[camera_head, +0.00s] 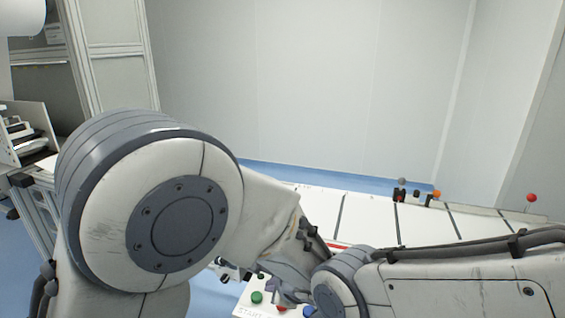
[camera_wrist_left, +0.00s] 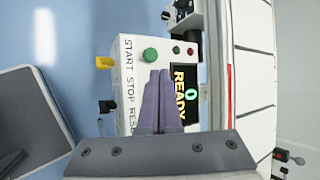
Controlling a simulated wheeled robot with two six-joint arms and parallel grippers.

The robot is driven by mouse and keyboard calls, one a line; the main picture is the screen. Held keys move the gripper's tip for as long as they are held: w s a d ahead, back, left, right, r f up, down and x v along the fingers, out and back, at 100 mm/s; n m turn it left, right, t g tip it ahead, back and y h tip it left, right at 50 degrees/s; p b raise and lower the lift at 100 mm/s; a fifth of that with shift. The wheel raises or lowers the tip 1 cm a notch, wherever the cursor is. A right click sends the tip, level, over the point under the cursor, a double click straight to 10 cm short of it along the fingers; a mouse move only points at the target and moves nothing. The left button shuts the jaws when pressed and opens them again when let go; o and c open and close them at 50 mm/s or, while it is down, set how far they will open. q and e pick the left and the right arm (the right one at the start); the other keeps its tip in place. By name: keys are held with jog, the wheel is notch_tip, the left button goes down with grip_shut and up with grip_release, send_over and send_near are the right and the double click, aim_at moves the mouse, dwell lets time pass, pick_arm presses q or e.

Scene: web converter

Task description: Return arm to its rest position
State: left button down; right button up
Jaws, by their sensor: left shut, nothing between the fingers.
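My left gripper (camera_wrist_left: 159,76) is shut, its two purple-grey fingers together and empty. In the left wrist view the fingers lie over the white control box (camera_wrist_left: 121,72), hiding part of its face beyond the green button (camera_wrist_left: 150,55); I cannot tell whether they touch it. The display (camera_wrist_left: 184,88) reads READY with a green 0. In the head view my left arm reaches in from the left and bends down toward the control box (camera_head: 243,306), whose green button (camera_head: 257,297) shows. My right gripper is not in view.
A white conveyor-like surface (camera_head: 370,216) with dark seams runs behind the box. A red-ball lever (camera_head: 531,198) and small fittings (camera_head: 400,193) stand along its far edge. A metal-framed stand (camera_head: 38,215) is at the left. Blue floor (camera_wrist_left: 85,45) is open beside the box.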

pick_arm(q)
jog(key=s+a+r+n+g+h+p, duration=0.1)
jog(key=s+r+n+g+h, duration=0.1)
jog(key=s+n, duration=0.4)
jog(key=s+a+r+n+g+h+p, duration=0.1)
jog(key=s+r+n+g+h, duration=0.2)
jog(key=s, duration=1.3)
notch_tip(320, 180, up, 2)
jog(key=n+g, duration=0.2)
jog(key=n, duration=0.1)
jog(key=shift+a+r, duration=0.15)
jog(key=shift+a, duration=0.05)
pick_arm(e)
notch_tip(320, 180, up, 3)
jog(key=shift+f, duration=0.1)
pick_arm(q)
jog(key=shift+s+a, duration=0.1)
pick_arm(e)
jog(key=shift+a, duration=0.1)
